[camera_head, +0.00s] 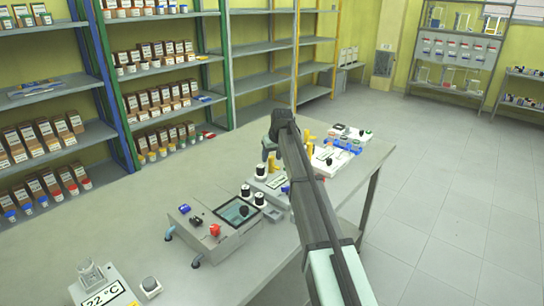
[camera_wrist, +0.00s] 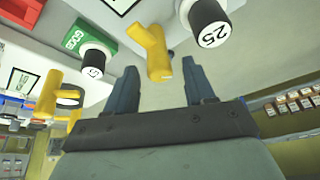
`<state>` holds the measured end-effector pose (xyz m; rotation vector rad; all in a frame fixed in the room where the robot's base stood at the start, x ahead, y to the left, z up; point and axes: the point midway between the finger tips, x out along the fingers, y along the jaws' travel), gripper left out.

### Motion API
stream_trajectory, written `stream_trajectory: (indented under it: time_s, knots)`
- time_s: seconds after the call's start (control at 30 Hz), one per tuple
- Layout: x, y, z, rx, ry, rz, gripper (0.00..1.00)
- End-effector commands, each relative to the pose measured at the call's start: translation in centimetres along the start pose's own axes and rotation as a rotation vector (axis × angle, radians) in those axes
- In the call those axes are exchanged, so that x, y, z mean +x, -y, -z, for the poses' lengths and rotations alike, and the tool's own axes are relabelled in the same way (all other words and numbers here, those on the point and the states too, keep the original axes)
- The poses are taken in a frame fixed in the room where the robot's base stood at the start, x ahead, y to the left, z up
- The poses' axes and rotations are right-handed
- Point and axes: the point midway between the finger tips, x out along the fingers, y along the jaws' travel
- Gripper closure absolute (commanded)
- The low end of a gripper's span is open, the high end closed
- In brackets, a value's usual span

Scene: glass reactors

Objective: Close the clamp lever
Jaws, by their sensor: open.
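A yellow lever (camera_wrist: 153,50), which looks like the clamp lever, juts out toward my gripper (camera_wrist: 160,64) in the wrist view. My gripper is open, with one dark finger on each side of the lever's free end. I cannot tell whether either finger touches it. A second yellow lever (camera_wrist: 47,95) is at the left of the wrist view. In the head view, my gripper (camera_head: 270,141) is over the bench's far part, close to a yellow lever (camera_head: 273,163). My arm hides part of the equipment there.
A black-and-white knob marked 25 (camera_wrist: 208,22) and another knob (camera_wrist: 95,60) by a green label flank the lever. A grey box with a dark screen (camera_head: 232,212) and a temperature display (camera_head: 103,293) stand on the bench (camera_head: 110,215). Shelves line the walls.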

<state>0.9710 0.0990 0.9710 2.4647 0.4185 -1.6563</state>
Motion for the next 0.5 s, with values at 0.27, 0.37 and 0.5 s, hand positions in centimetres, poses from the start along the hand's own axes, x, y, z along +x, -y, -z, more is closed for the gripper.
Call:
stream_trajectory:
  time_s: [0.27,0.37,0.5]
  knots:
    - [-0.03,0.00,-0.01,0.000,0.000,0.000,0.66]
    - [-0.03,0.01,-0.01,0.000,0.000,0.000,0.76]
    - [-0.04,0.02,-0.01,0.000,0.000,0.001,0.89]
